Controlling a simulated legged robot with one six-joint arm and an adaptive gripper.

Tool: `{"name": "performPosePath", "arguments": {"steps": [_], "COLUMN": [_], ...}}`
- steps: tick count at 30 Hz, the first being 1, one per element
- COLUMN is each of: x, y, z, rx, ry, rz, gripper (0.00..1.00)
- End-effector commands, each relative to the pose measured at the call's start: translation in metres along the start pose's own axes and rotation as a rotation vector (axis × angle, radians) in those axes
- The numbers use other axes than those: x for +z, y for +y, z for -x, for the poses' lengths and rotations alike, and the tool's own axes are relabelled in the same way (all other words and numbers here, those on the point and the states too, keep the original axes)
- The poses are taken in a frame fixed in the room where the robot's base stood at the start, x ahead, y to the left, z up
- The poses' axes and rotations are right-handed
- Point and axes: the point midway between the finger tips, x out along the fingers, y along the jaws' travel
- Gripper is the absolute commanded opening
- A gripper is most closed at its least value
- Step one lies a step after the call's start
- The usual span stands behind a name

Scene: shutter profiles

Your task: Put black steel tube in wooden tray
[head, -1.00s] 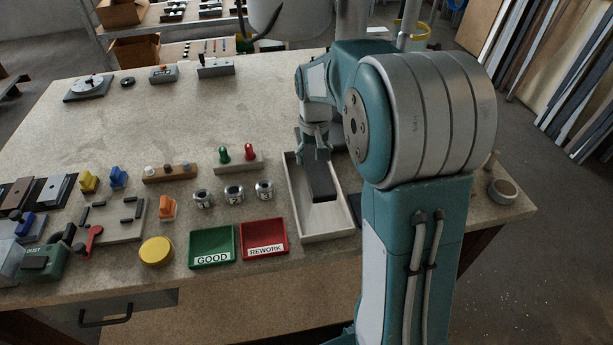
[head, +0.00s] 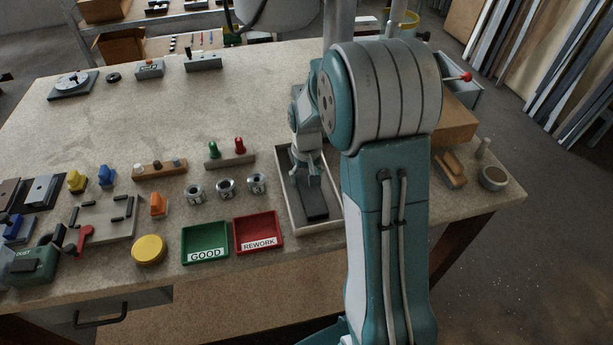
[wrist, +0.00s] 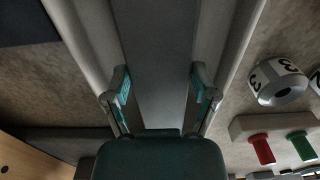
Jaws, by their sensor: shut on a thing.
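The black steel tube (head: 313,204) is a dark, flat-sided bar. In the head view it lies lengthwise within the outline of the pale wooden tray (head: 318,229), low between its walls; whether it touches the floor I cannot tell. My gripper (head: 307,172) is over the tray, shut on the tube. In the wrist view, my gripper (wrist: 160,92) has a finger on each side of the tube (wrist: 155,50), and the tray walls run along both sides. The tube's far end is hidden behind my gripper and arm.
Left of the tray are the red REWORK bin (head: 257,228), the green GOOD bin (head: 205,240) and numbered metal rings (head: 225,188). A block with green and red pegs (head: 229,154) stands close behind. A wooden box (head: 455,120) is right of my arm.

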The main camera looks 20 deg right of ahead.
Motion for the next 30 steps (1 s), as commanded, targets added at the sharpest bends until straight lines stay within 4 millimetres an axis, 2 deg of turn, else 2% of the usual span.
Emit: {"name": "performPosePath", "arguments": {"steps": [5,6,7,8,22,26,30], "x": [-0.001,0.0,0.0,0.0,-0.001,-0.001,-0.001], "y": [0.0,0.0,0.0,0.0,0.0,0.0,0.0], "z": [0.0,-0.002,-0.001,-0.001,0.002,0.017,0.046], "rx": [0.0,0.0,0.0,0.0,0.0,0.0,0.0], "ry": [0.001,-0.001,0.0,-0.001,0.001,0.003,0.006], "rz": [0.0,0.0,0.0,0.0,0.0,0.0,0.0], "gripper": [0.14,0.8,0.93,1.0,1.0,1.0,1.0]}}
